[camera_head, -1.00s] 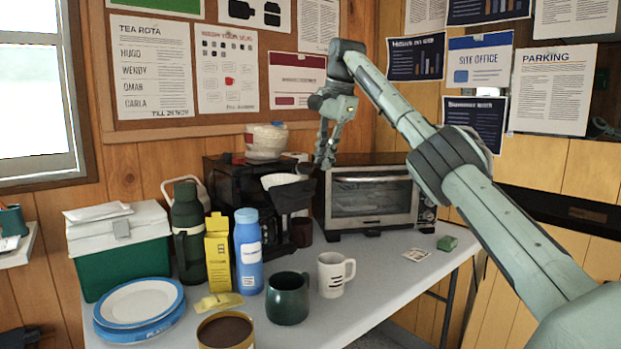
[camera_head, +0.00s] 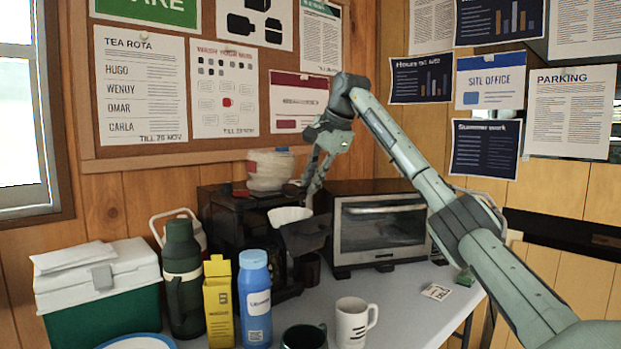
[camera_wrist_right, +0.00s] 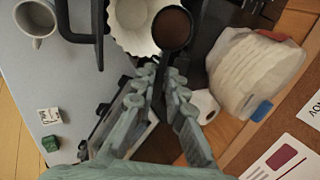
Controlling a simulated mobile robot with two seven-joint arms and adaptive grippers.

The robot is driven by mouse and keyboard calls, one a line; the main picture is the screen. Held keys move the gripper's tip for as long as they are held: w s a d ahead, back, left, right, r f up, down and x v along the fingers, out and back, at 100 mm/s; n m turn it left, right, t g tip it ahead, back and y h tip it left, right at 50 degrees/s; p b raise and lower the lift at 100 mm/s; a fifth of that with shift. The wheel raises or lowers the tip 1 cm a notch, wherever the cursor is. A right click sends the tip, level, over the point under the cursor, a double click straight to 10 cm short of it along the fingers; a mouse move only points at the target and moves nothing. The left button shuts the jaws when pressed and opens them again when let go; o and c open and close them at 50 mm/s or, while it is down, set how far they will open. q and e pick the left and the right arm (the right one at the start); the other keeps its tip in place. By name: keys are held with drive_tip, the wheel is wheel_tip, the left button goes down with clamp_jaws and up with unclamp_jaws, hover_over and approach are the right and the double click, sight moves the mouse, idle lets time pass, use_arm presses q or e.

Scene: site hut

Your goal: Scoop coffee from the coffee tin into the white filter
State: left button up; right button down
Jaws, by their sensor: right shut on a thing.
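My right gripper (camera_head: 310,192) is shut on the handle of a dark scoop (camera_head: 292,189). It holds the scoop above the white filter (camera_head: 290,214), which sits in the dark coffee maker's holder. In the right wrist view, the scoop (camera_wrist_right: 172,27) holds brown coffee and looks level. There its bowl overlaps one side of the fluted white filter (camera_wrist_right: 118,36), and my fingertips (camera_wrist_right: 158,75) close on the handle. The inside of the filter is partly hidden by the scoop. My left gripper is not in view.
The coffee maker (camera_head: 226,222) and toaster oven (camera_head: 385,232) stand close around the scoop. A blue bottle (camera_head: 255,300), yellow carton (camera_head: 218,305), flask (camera_head: 183,285) and white mug (camera_head: 352,322) stand in front.

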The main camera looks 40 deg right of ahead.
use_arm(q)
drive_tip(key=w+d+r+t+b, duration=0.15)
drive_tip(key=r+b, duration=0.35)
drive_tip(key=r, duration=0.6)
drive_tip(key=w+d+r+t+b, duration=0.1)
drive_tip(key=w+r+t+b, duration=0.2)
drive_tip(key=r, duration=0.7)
use_arm(e)
drive_tip(key=t+b, duration=0.1)
drive_tip(key=t, duration=0.2)
drive_tip(key=f+t+b, duration=0.1)
drive_tip(key=t+b, duration=0.1)
drive_tip(key=s+f+t+b, duration=0.1)
drive_tip(key=t, duration=0.2)
drive_tip(key=shift+f+t+y+b, duration=0.2)
drive_tip(key=shift+t+y+b, duration=0.1)
drive_tip(key=shift+b, duration=0.05)
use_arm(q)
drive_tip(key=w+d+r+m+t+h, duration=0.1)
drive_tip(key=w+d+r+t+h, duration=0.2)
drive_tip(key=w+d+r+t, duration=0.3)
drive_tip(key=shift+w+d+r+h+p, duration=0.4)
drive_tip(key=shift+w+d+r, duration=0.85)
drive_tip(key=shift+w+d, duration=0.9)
use_arm(e)
drive_tip(key=shift+r, duration=0.1)
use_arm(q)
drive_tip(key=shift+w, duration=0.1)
